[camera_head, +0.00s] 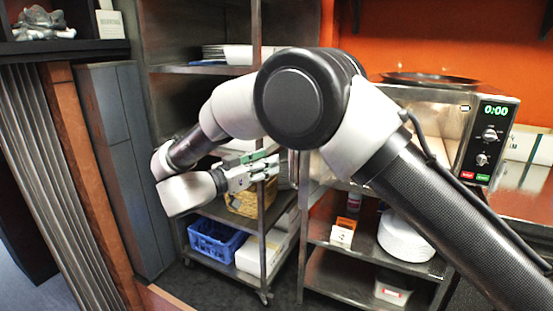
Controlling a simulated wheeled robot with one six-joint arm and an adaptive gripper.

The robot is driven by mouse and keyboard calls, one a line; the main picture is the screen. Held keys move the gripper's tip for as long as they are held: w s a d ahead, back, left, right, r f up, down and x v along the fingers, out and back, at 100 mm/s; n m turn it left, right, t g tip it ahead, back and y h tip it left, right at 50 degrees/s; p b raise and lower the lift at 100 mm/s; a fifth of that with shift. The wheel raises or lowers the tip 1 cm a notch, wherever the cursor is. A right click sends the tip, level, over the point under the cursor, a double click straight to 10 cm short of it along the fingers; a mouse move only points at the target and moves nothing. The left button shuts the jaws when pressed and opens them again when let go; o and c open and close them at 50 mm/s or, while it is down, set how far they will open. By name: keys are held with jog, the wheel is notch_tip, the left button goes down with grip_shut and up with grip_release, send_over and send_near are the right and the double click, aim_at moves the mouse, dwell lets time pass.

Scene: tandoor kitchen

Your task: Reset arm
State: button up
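My arm reaches in from the right edge, bends at a large elbow joint in the upper middle and folds down to the left. My gripper (272,166) is at the end of the folded wrist, left of centre, pointing right. It appears in front of the wheeled shelf rack. Its fingers are small and seen from the side, so I cannot tell whether they are apart or closed. No held object can be made out.
A metal rack (263,215) behind my gripper bears a blue basket (215,241), a wicker basket (246,204) and plates (213,52). A microwave (488,135) with a dark pan (430,79) on top stands at right. A grey cabinet (125,170) stands left.

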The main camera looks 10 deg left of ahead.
jog(key=shift+s+a, duration=0.25)
jog(key=shift+s, duration=0.1)
